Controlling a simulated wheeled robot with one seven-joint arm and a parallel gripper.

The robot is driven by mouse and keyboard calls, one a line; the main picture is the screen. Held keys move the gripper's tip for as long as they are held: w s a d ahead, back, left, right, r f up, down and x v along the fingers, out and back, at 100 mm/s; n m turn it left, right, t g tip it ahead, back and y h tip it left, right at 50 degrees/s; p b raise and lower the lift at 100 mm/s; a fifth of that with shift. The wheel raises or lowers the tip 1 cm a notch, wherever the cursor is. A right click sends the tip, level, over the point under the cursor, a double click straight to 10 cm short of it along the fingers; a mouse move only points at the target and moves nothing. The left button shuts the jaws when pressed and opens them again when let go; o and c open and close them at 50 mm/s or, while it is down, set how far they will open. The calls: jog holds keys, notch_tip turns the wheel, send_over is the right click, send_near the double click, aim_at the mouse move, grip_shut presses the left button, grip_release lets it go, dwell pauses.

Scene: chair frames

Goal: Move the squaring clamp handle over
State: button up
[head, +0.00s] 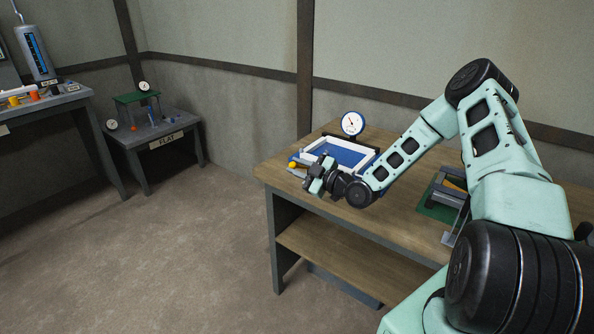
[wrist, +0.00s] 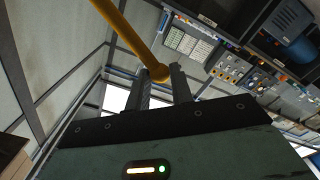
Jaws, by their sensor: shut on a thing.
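The clamp handle (wrist: 125,32) is a yellow-orange rod with a rounded end, crossing the upper part of the wrist view. My gripper (wrist: 160,76) is shut on the handle near that rounded end, which shows between the fingertips. In the head view my gripper (head: 315,179) is at the front left of the blue squaring fixture (head: 346,156), which has a pale rectangular frame (head: 362,149) on it. A small yellow piece (head: 292,165) shows just left of my gripper. The fingers and most of the handle are hard to make out in the head view.
The fixture stands on a wooden workbench (head: 408,226) with a lower shelf. A round dial gauge (head: 352,124) stands behind it. A green-based device (head: 441,196) is to the right, partly behind my arm. A small table labelled FLAT (head: 168,139) stands far left. The floor between is clear.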

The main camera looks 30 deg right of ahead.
jog(key=shift+d+r, duration=0.1)
jog(key=shift+d, duration=0.25)
jog(key=shift+w+d+r, duration=0.2)
jog(key=shift+d+r, duration=0.3)
jog(key=shift+r, duration=0.1)
jog(key=shift+w+d+r, duration=0.2)
jog(key=shift+d+r, duration=0.25)
jog(key=shift+r, duration=0.15)
jog(key=shift+r, duration=0.1)
jog(key=shift+w+d+r, duration=0.25)
jog(key=shift+d+r, duration=0.15)
jog(key=shift+d, duration=0.25)
jog(key=shift+w+d+r, duration=0.25)
jog(key=shift+d+r, duration=0.15)
jog(key=shift+d, duration=0.2)
